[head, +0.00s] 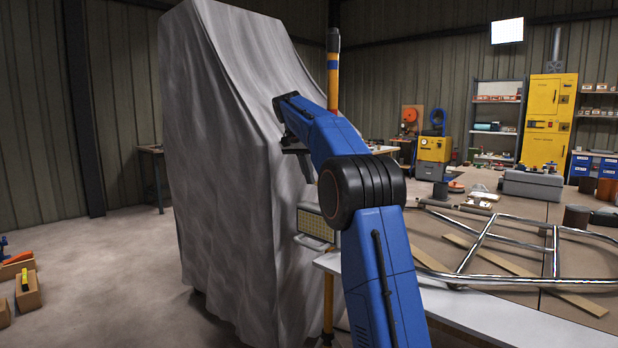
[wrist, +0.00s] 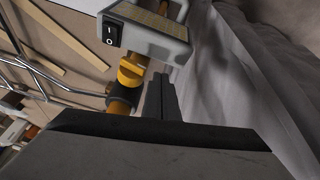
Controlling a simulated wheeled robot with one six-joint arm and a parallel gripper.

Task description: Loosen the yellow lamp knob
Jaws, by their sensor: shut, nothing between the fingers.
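The yellow lamp knob (wrist: 131,70) shows in the wrist view, on a dark collar around the orange-yellow post (wrist: 121,102), just below the lamp housing. The lamp (wrist: 150,32) is a pale box with a black rocker switch and a yellowish gridded face. It also shows in the head view (head: 314,226), beside the grey sheet. My gripper (wrist: 160,78) is shut and empty, its dark fingers just right of the knob in the wrist view. They appear apart from the knob, though depth is hard to judge. In the head view I cannot make out the knob.
A tall thing under a grey sheet (head: 222,150) stands close to the lamp and my arm. A workbench (head: 500,322) on the right bears a chromed tube frame (head: 470,258) and wooden strips. The floor at left is mostly clear, with small boxes (head: 28,290).

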